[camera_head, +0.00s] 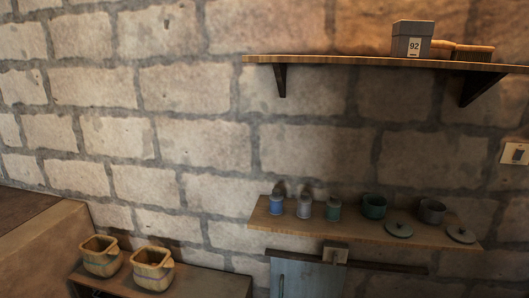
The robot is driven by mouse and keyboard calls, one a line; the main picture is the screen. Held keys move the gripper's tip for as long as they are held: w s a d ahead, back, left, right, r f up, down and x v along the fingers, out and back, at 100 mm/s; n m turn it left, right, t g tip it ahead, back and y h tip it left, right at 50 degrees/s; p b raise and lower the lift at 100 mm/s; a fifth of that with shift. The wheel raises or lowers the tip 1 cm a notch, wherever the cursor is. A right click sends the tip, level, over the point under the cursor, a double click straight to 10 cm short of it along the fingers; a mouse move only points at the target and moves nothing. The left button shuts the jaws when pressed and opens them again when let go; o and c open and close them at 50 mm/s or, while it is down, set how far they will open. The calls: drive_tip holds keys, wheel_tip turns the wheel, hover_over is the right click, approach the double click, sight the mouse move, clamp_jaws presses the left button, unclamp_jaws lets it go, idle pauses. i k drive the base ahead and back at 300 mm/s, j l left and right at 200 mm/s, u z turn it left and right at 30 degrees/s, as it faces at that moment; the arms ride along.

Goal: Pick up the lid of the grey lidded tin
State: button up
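An open grey tin (432,211) stands toward the right of the lower wooden shelf. A round, dark grey lid with a small knob (461,236) lies flat in front and to the right of it, near the shelf's right end. A similar open, greenish tin (374,206) stands to the left. A second round grey-green lid with a knob (399,230) lies in front of the greenish tin. Both lids lie apart from the tins. Which lid belongs to which tin shows only by their placing. My gripper is not in view.
The lower shelf (345,229) also holds a blue, a grey and a green bottle (333,209) at its left. An upper shelf (350,61) holds a grey box marked 92 (412,40) and brown containers (472,52). Two yellowish baskets (152,268) stand on a low cabinet.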

sight(461, 234)
drive_tip(key=z, duration=1.45)
